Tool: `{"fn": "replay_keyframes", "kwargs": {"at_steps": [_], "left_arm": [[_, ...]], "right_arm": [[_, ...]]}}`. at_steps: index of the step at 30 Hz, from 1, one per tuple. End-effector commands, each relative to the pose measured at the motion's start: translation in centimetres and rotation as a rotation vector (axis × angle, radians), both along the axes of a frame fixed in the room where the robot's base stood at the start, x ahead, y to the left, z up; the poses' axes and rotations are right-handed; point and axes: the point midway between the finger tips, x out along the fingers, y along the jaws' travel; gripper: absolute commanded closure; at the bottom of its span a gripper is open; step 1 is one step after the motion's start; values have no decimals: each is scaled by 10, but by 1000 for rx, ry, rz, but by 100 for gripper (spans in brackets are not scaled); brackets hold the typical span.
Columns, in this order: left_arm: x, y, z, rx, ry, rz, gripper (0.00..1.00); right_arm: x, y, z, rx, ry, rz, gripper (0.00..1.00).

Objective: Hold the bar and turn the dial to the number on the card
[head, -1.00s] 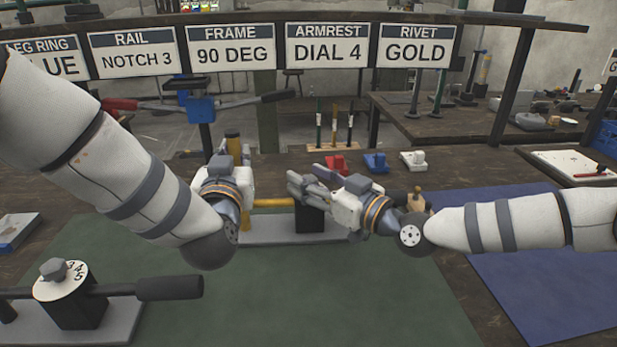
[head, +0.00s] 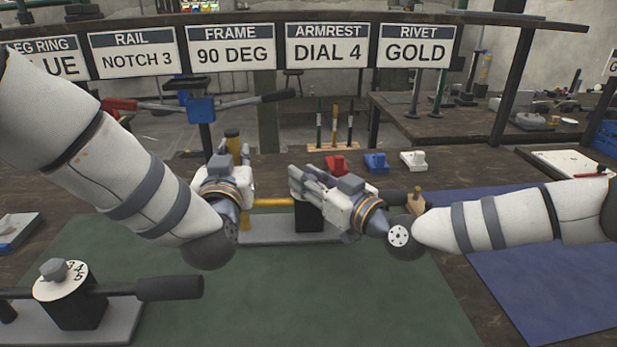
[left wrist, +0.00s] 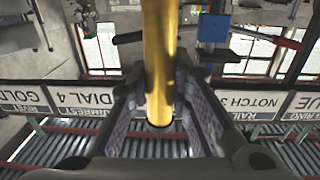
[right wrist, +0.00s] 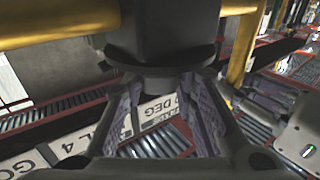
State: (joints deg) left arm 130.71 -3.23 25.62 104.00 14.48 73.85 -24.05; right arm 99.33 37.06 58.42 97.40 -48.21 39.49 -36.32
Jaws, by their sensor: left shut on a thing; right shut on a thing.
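The card reading ARMREST DIAL 4 (head: 327,46) hangs on the rail at the back. The yellow bar (head: 272,203) runs beside a black block (head: 309,217) on a grey plate. My left gripper (head: 236,160) is shut on a yellow upright part, which stands between its fingers in the left wrist view (left wrist: 158,60). My right gripper (head: 300,180) is at the top of the black block. In the right wrist view its fingers close on a dark round part (right wrist: 160,75) against the block. The dial's numbers there are hidden.
Another dial (head: 62,281) with a grey knob and black handle stands at the front left. Red (head: 336,164), blue (head: 376,162) and white (head: 413,160) pieces sit behind my right gripper. A green mat (head: 300,295) and a blue mat (head: 550,270) are mostly clear.

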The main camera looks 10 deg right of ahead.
Motion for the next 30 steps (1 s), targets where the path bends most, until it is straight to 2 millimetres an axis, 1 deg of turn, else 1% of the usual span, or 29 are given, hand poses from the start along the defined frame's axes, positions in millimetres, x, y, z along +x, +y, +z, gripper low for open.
{"fn": "replay_keyframes", "kwargs": {"at_steps": [1, 5, 21, 30], "left_arm": [[0, -1, 1, -2, 0, -3, 100], [0, -2, 1, -2, 1, -4, 100], [-1, -2, 0, -1, 1, -6, 100], [-1, -2, 0, -1, 1, -6, 100]], "right_arm": [[-1, 4, 4, 1, -5, -19, 100], [-1, 4, 4, -4, -5, -120, 100], [1, 0, 1, -13, -1, -616, 100], [1, -2, 1, -12, 2, -803, 100]]}}
